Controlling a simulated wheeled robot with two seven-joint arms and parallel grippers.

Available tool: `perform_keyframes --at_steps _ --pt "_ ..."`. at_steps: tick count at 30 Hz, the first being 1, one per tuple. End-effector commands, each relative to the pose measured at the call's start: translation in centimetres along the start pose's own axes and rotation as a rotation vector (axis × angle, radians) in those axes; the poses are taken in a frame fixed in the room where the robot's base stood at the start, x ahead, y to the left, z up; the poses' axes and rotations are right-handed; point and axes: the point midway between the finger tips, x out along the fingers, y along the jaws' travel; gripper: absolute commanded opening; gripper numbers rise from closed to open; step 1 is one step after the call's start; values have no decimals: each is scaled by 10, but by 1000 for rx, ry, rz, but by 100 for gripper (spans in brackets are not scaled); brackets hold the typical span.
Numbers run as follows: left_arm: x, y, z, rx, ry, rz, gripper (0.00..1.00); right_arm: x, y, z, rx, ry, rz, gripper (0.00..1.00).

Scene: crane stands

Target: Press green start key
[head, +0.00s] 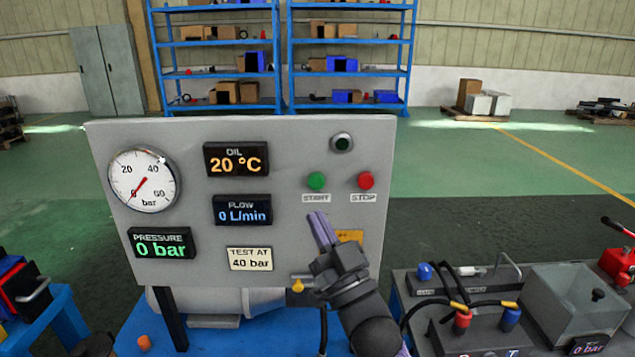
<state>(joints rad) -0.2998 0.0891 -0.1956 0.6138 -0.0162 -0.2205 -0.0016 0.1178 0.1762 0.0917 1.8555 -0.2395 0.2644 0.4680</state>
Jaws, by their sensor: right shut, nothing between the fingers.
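The green start key (316,181) is a round button on the upright grey panel (190,300), above a label reading START. The red stop key (366,181) sits to its right, above a STOP label. A dark round lamp (342,143) is above and between them. My right gripper (320,222) is shut and empty, with its fingers pointing up just below the START label. In the picture its tips are a short way below the green key; I cannot tell their distance from the panel. My left gripper is not in view.
The panel also holds a dial gauge (143,180) near zero and displays reading 20 °C, 0 L/min and 0 bar. A bench (420,315) with hoses and a grey box (575,300) stands at right. A blue stand (50,310) is at left. Blue shelves (287,60) are far behind.

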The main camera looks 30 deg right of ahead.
Motion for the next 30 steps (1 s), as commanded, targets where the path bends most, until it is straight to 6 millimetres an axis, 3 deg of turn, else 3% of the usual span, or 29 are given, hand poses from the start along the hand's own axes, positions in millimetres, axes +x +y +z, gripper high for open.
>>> perform_keyframes --at_steps 7,18,30 --pt "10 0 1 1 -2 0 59 9 7 10 -1 0 -2 0" --pt "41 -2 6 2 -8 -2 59 46 34 38 -1 -2 0 0" --pt "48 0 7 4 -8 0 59 61 45 46 0 -2 1 0"
